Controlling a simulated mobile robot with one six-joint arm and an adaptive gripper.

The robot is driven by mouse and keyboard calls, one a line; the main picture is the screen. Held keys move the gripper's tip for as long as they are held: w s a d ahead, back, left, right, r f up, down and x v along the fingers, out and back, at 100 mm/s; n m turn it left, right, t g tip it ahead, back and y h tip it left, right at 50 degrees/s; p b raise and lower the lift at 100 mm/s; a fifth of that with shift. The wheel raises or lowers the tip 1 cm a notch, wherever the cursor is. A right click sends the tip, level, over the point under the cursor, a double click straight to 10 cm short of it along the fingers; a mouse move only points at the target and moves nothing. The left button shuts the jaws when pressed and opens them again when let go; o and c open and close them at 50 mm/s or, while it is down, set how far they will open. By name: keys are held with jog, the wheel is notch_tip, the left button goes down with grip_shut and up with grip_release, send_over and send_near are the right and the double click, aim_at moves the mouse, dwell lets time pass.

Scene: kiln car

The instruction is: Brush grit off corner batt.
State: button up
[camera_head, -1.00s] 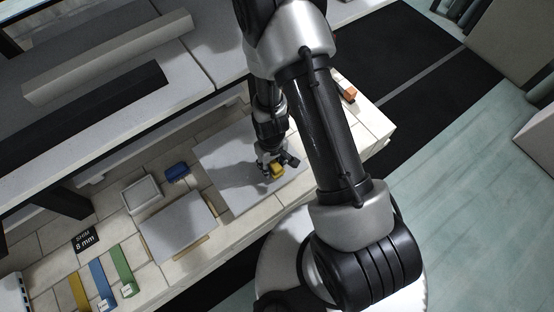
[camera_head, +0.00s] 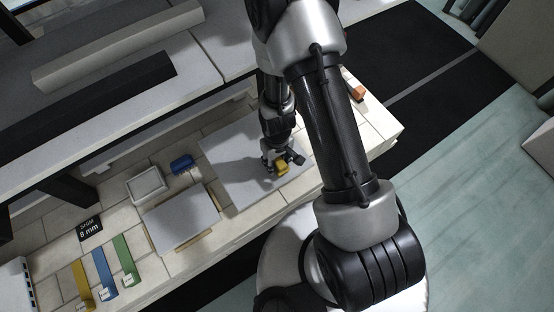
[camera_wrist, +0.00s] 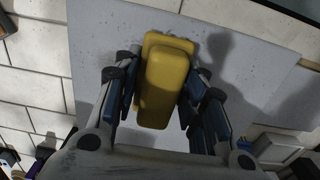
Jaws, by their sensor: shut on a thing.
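The corner batt (camera_head: 225,160) is a large pale grey slab lying flat on the brick car deck, toward its right end. My gripper (camera_head: 282,160) is over the right part of this slab, pointing down. It is shut on a yellow brush-like block (camera_head: 281,168). In the wrist view the yellow block (camera_wrist: 166,85) sits between the blue-padded fingers of my gripper (camera_wrist: 166,82), above the batt (camera_wrist: 103,35). Small dark specks show on the batt near the block. The block's underside is hidden, so I cannot tell whether it touches the slab.
A second grey slab (camera_head: 180,217) lies on wooden strips to the left. Near it are a white tray (camera_head: 147,185), a blue block (camera_head: 181,163), and yellow, blue and green shims (camera_head: 124,262) by an 8 mm sign (camera_head: 90,229). An orange-tipped item (camera_head: 358,92) lies at upper right. Shelving overhangs the back.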

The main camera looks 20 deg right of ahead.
jog(key=shift+f+b, duration=0.65)
jog(key=shift+f, duration=0.1)
dwell(0.8)
jog(key=shift+d, duration=0.1)
jog(key=shift+w+d+r+p, duration=0.1)
jog(key=shift+w+d+p, duration=0.25)
jog(key=shift+d, duration=0.35)
jog(key=shift+w+d+p, duration=0.15)
jog(key=shift+d+p, duration=0.25)
jog(key=shift+d, duration=0.3)
jog(key=shift+w+d+p, duration=0.2)
jog(key=shift+d+p, duration=0.15)
jog(key=shift+d, duration=0.35)
jog(key=d+p, duration=0.1)
jog(key=w+d+p, duration=0.1)
jog(key=d+p, duration=0.1)
jog(key=shift+d+r, duration=0.1)
jog(key=shift+d, duration=0.05)
jog(key=shift+w+d+p, duration=0.2)
jog(key=shift+d+p, duration=0.3)
jog(key=shift+p, duration=0.1)
jog(key=shift+f, duration=0.2)
